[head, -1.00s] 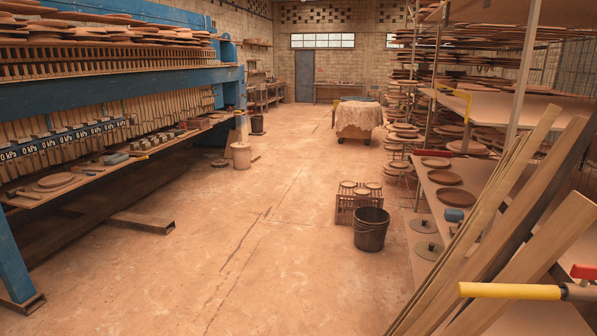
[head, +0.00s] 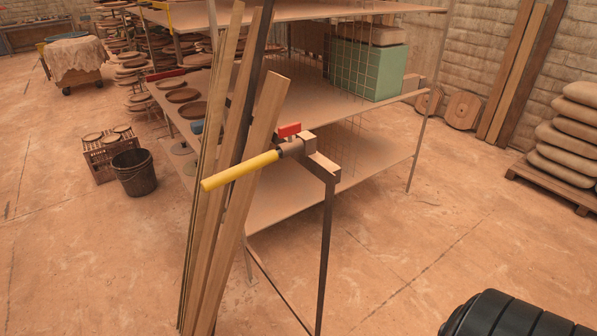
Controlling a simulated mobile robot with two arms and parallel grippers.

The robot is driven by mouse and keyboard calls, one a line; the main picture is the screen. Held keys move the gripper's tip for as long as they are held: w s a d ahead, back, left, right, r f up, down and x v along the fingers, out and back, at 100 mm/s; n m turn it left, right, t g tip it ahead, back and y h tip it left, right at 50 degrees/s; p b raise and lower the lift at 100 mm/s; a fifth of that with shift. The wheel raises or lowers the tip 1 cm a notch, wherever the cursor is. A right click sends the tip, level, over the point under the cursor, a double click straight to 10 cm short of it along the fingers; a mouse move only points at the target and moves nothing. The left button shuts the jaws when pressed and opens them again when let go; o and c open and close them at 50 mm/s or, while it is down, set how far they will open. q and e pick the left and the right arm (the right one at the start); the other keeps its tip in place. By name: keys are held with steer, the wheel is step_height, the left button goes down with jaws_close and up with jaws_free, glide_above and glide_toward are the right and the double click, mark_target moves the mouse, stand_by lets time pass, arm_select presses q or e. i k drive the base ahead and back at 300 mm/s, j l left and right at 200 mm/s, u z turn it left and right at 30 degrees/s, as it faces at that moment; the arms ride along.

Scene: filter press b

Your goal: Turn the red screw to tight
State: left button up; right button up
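A red part (head: 289,130), probably the red screw, shows in the head view on a metal clamp-like fitting (head: 300,147) at the top of a dark stand. A yellow handle (head: 240,171) sticks out from the same fitting toward the lower left. How tight the red part is cannot be told. Neither of my grippers is in view.
Long wooden planks (head: 232,200) lean upright just left of the fitting. A metal shelf rack (head: 310,175) with a green crate (head: 368,70) stands behind it. A bucket (head: 134,172) stands at left, stacked sacks (head: 566,135) at right. The floor in front right is mostly open.

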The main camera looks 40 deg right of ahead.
mark_target(289, 129)
steer(key=k+z, duration=0.1)
steer(key=z, duration=1.05)
steer(key=i+j+u, duration=0.15)
steer(key=u, duration=0.2)
